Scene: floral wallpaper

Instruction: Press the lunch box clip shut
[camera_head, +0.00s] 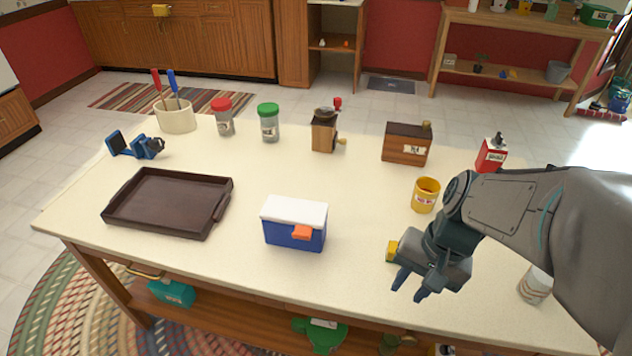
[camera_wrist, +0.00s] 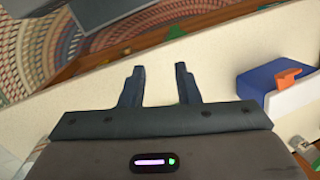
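The lunch box (camera_head: 294,231) is blue with a white lid and stands near the front edge of the table, left of my gripper. Its orange clip (camera_head: 302,232) is on the front face and sticks outward from it. In the wrist view the lunch box (camera_wrist: 262,84) is at the right, with the orange clip (camera_wrist: 289,77) on its near side. My gripper (camera_head: 411,289) is over the front right of the table, apart from the lunch box. In the wrist view its two fingers (camera_wrist: 158,76) are spread with nothing between them.
A dark brown tray (camera_head: 150,229) lies left of the lunch box. A yellow mug (camera_head: 425,195) stands behind my gripper, and a striped cup (camera_head: 536,286) stands at the right. Jars, a grinder (camera_head: 324,132) and a wooden box (camera_head: 406,146) line the back. Bare tabletop lies between lunch box and gripper.

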